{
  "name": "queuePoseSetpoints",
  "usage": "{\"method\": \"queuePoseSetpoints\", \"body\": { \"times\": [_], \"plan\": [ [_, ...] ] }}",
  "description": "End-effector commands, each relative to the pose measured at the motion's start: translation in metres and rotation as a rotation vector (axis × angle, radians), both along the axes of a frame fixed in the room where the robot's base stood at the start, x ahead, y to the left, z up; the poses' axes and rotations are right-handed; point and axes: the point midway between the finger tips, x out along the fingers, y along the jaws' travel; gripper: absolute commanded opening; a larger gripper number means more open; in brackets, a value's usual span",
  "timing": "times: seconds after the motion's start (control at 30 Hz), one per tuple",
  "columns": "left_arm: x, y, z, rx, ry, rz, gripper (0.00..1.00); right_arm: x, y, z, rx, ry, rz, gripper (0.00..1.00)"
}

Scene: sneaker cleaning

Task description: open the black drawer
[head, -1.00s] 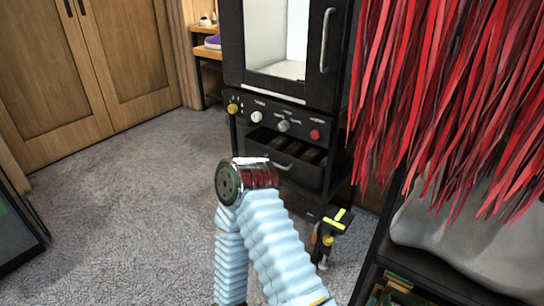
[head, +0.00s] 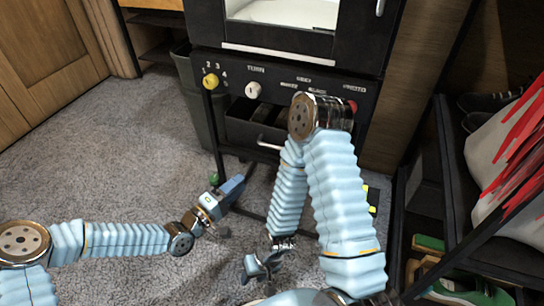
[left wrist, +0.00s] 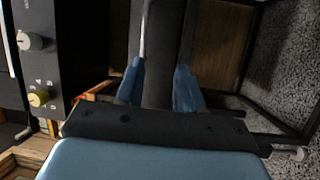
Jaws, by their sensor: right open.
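The black drawer (head: 240,133) sits under the knob panel of a black cabinet. A gap at its top shows the dark inside, and its light handle (head: 268,144) is partly behind my right arm. My left gripper (head: 234,190) is below and left of the handle, apart from it in the head view. In the left wrist view, its two blue fingers (left wrist: 159,88) are apart, with a dark surface and a thin light bar, probably the handle (left wrist: 143,35), beyond and between them. My right gripper (head: 262,268) is open and empty, low over the carpet.
A dark bin (head: 190,85) stands left of the cabinet. A shoe rack (head: 440,150) stands close on the right. Carpet (head: 110,150) is clear on the left.

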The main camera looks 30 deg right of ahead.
Motion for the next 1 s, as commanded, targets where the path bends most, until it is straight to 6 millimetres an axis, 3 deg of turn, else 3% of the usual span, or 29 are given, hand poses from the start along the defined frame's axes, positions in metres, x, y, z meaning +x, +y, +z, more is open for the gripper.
{"method": "queuePoseSetpoints", "body": {
  "times": [0.13, 0.63, 0.8, 1.0],
  "plan": [
    [0.005, -0.017, 0.02, -0.091, -0.009, -0.029, 0.38, 0.0, -0.001, -0.003, -0.001, 0.001, -0.001, 0.43],
    [0.033, -0.114, 0.037, -0.087, -0.009, -0.032, 0.38, 0.0, -0.001, 0.0, -0.002, 0.0, -0.001, 0.43],
    [0.04, -0.132, 0.04, -0.085, -0.007, -0.031, 0.38, 0.0, -0.001, 0.0, -0.002, 0.0, -0.001, 0.43],
    [0.042, -0.138, 0.041, -0.085, -0.007, -0.031, 0.38, 0.0, -0.001, 0.0, -0.002, 0.0, -0.001, 0.43]
  ]
}}
